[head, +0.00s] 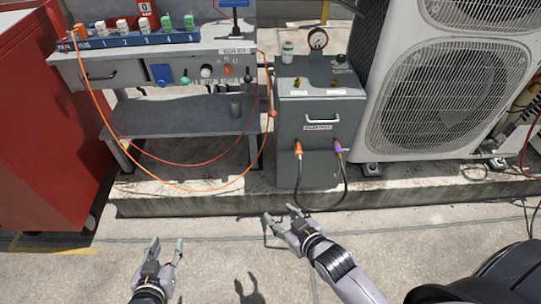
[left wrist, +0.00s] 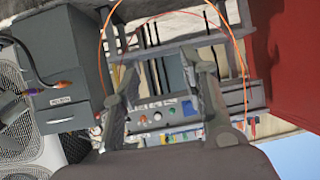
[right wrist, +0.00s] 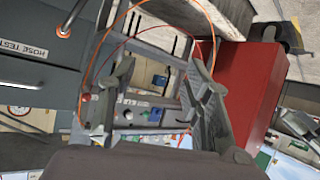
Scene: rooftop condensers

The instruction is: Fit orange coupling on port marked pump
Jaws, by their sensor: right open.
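An orange coupling (head: 298,149) sits on the front of the grey hose-test cabinet (head: 310,185), at one end of a short black hose (head: 318,209). It also shows in the left wrist view (left wrist: 64,85). A purple coupling (head: 338,147) sits at the hose's other end. I cannot read any port mark as pump. My left gripper (head: 165,246) is open and empty, low at the left, apart from everything. My right gripper (head: 281,213) is open and empty, below and in front of the cabinet, apart from the couplings.
A grey bench (head: 185,117) with a row of colored blocks and knobs stands left of the cabinet. A thin orange hose (head: 187,189) loops in front of it. A red cabinet (head: 45,130) is at left, a white condenser unit (head: 450,90) at right. A concrete ledge (head: 190,203) runs below.

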